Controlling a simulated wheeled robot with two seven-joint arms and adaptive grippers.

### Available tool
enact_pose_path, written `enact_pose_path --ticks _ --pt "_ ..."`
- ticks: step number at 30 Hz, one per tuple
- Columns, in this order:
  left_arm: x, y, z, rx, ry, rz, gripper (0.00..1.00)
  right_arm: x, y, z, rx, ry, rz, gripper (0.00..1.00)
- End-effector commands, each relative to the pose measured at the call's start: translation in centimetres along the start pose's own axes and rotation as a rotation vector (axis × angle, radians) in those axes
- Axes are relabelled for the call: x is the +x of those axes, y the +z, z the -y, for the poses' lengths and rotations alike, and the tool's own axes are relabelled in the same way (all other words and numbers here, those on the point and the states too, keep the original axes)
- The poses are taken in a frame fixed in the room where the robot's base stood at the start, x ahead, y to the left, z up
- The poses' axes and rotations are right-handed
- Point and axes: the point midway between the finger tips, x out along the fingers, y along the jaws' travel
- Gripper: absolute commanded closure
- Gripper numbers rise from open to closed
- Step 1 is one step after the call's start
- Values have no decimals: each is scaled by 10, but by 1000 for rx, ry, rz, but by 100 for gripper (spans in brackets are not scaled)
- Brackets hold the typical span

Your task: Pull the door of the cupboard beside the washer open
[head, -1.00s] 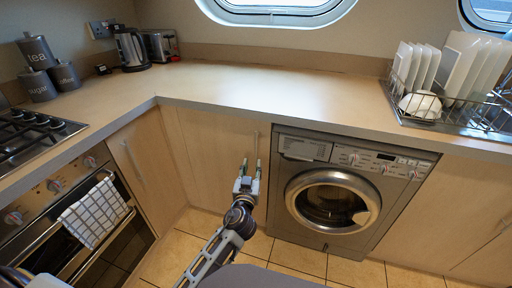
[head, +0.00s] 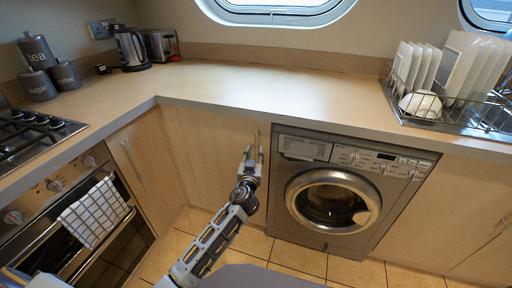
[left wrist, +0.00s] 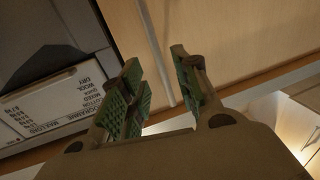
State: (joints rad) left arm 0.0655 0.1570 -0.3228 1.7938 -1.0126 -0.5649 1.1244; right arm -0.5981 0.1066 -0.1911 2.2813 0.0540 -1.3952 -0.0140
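The cupboard door (head: 212,150) left of the washer (head: 345,195) is pale wood and closed, flush with its front. Its slim upright handle (head: 256,136) is near the door's right edge, partly hidden by my gripper. My left gripper (head: 254,153) is at the handle, its green-padded fingers apart. In the left wrist view, the handle (left wrist: 157,50) runs down toward the gap between the fingers of my left gripper (left wrist: 160,85). I cannot tell whether either finger touches it. My right gripper is not in view.
The worktop (head: 245,95) overhangs just above the handle. An oven (head: 75,225) with a checked towel (head: 94,212) is at the left. Another cupboard door (head: 148,165) stands in the corner beside it. Tiled floor (head: 250,240) shows below.

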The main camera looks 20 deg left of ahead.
Motion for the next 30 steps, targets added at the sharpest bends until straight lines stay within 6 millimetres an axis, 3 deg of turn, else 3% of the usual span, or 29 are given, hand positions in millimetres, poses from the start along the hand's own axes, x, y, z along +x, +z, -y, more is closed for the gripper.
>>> enact_pose_path --ticks 18,30 --pt "48 -1 0 0 1 -2 69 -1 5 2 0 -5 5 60" --pt "56 -1 0 -1 0 -1 69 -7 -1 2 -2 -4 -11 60"
